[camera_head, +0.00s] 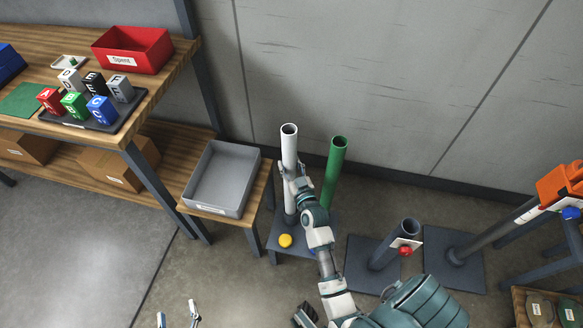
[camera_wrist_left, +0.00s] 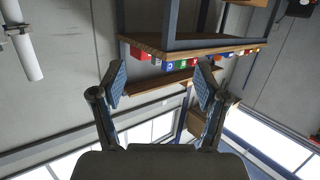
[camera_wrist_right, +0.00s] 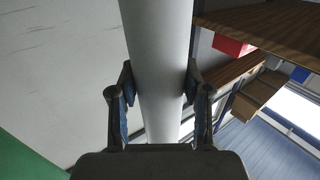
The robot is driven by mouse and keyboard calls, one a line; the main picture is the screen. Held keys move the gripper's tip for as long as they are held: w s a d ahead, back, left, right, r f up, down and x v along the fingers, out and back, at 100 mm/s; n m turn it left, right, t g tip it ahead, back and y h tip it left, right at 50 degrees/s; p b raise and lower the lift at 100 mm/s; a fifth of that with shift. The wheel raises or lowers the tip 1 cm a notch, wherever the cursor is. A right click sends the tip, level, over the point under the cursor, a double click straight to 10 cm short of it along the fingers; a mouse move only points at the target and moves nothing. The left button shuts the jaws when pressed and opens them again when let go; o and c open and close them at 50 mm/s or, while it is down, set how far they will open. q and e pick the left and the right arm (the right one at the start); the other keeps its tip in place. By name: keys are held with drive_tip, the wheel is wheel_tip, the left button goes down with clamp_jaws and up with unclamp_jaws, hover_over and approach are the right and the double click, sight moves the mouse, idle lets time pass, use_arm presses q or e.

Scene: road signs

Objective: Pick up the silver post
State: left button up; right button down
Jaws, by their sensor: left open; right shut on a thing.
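The silver post (camera_head: 289,148), a pale upright tube with an open top, stands over a small dark stand (camera_head: 290,255), left of a green post (camera_head: 334,170). My right gripper (camera_head: 293,174) is shut around its upper part. In the right wrist view the post (camera_wrist_right: 158,50) runs between both fingers of that gripper (camera_wrist_right: 160,95). My forearm covers part of the post's lower end, so I cannot tell whether it touches the stand. My left gripper (camera_head: 178,312) is open and empty low in the head view. The left wrist view shows its two spread fingers (camera_wrist_left: 160,82).
A grey tray (camera_head: 247,185) sits on a side table left of the post. A wooden shelf (camera_head: 170,75) holds a red bin (camera_head: 133,48) and lettered blocks. A dark angled tube (camera_head: 395,245) and an orange-topped post (camera_head: 490,235) stand at right. Floor at lower left is clear.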

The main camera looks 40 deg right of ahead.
sight(294, 136)
drive_tip(key=r+p, duration=0.1)
drive_tip(key=r, duration=0.1)
drive_tip(key=r+p, duration=0.1)
drive_tip(key=r, duration=0.2)
drive_tip(key=d+r+p, duration=0.1)
drive_tip(key=r, duration=0.2)
drive_tip(key=shift+r, duration=0.25)
drive_tip(key=r, duration=0.2)
drive_tip(key=r+p, duration=0.1)
drive_tip(key=r, duration=0.2)
drive_tip(key=r+p, duration=0.1)
drive_tip(key=r, duration=0.1)
drive_tip(key=shift+a+r, duration=0.25)
drive_tip(key=shift+a, duration=0.1)
use_arm(q)
drive_tip(key=s+a+f+g+y, duration=0.1)
drive_tip(key=s+a+f+g, duration=0.1)
drive_tip(key=s+f+g, duration=0.2)
drive_tip(key=s+a+f+g+y, duration=0.2)
drive_tip(key=s+g, duration=0.5)
drive_tip(key=s, duration=0.5)
drive_tip(key=shift+a+f+g+p, duration=0.35)
drive_tip(key=shift+a+f, duration=0.3)
drive_tip(key=shift+f, duration=0.45)
use_arm(e)
drive_tip(key=shift+d+r, duration=0.25)
use_arm(q)
drive_tip(key=shift+w, duration=0.1)
use_arm(e)
drive_tip(key=shift+a, duration=0.1)
